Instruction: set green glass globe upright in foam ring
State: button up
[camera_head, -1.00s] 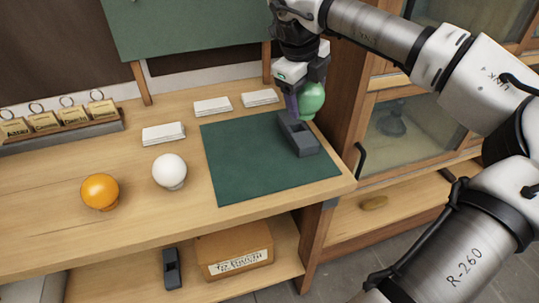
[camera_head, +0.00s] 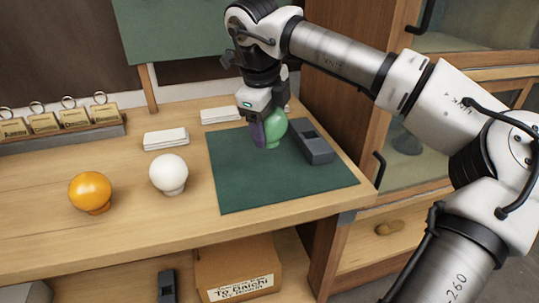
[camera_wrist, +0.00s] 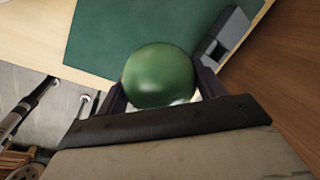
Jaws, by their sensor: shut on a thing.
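I cannot make out a foam ring in either view.
A dark grey slotted block (camera_head: 314,148) lies on the mat right of the globe. A white globe (camera_head: 169,173) and an orange globe (camera_head: 90,190) stand on the bench at left. White stacks (camera_head: 166,138) lie behind. A cardboard box (camera_head: 236,265) is on the shelf below.

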jog(key=shift+s+a+f+x, duration=0.15)
jog(key=shift+s+x, duration=0.1)
jog(key=shift+x, duration=1.05)
jog(key=shift+s+a+x, duration=0.1)
jog(key=shift+s+x, duration=0.2)
jog(key=shift+x, duration=0.95)
jog(key=shift+s+a+f+x, duration=0.15)
jog(key=shift+s+x, duration=0.1)
jog(key=shift+x, duration=1.05)
jog(key=shift+f, duration=0.15)
jog(key=o, duration=1)
jog(key=shift+c, duration=0.2)
